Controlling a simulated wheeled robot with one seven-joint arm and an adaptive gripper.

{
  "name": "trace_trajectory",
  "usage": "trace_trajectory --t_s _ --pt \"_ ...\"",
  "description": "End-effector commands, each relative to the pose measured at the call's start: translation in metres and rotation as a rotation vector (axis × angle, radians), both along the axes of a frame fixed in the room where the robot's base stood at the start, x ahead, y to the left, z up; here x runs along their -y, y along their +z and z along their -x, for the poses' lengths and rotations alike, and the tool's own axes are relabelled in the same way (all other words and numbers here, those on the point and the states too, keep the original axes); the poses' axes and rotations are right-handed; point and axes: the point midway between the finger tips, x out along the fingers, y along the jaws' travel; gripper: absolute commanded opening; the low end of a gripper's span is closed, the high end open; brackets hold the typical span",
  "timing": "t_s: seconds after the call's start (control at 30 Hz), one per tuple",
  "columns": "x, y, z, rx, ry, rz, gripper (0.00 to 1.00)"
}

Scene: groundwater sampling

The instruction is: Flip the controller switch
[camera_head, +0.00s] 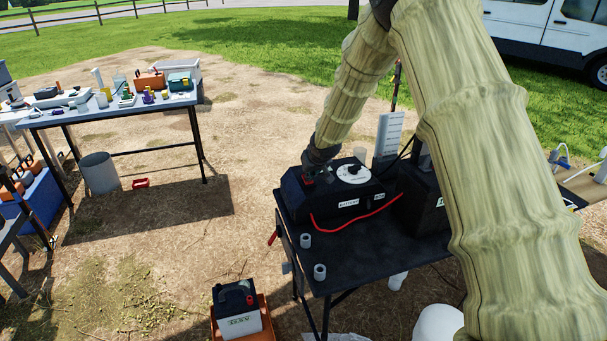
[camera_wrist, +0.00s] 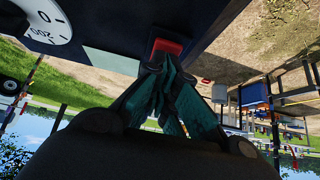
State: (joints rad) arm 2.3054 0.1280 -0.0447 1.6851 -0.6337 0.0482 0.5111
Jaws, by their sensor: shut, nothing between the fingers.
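The controller (camera_head: 322,206) is a black box on the dark table (camera_head: 370,259), with a white dial (camera_head: 353,171) and white labels on its front. Its dial also shows upside down in the wrist view (camera_wrist: 48,22). The red switch (camera_wrist: 166,46) is at the panel's edge in the wrist view; in the head view it shows as a small red patch (camera_head: 308,181) under my gripper. My gripper (camera_wrist: 157,66) is shut and empty, its fingertips right at the switch. I cannot tell if they touch it, or which way the switch is set.
A red cable (camera_head: 357,221) runs along the controller's front. Two small grey cups (camera_head: 319,271) stand at the table's left side. A battery (camera_head: 238,310) sits in an orange tray on the ground. Another table (camera_head: 110,108) with sampling gear stands at the left.

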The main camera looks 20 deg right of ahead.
Motion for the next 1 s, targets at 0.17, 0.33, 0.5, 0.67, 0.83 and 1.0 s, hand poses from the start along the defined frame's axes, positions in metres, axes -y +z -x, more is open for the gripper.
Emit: trace_trajectory --t_s 0.17,0.33,0.5,0.67,0.83,1.0 --pt "-0.001 0.001 -0.002 0.0 0.001 0.0 0.0" --pt "-0.001 0.003 -0.007 0.0 0.001 0.0 0.0" --pt "-0.001 0.003 -0.013 -0.001 0.001 0.001 0.0" --pt "-0.001 0.003 -0.016 -0.001 0.001 0.001 0.0" --pt "-0.001 0.003 -0.016 -0.001 0.001 0.001 0.0" --pt "-0.001 0.006 -0.016 0.0 0.001 0.0 0.0"
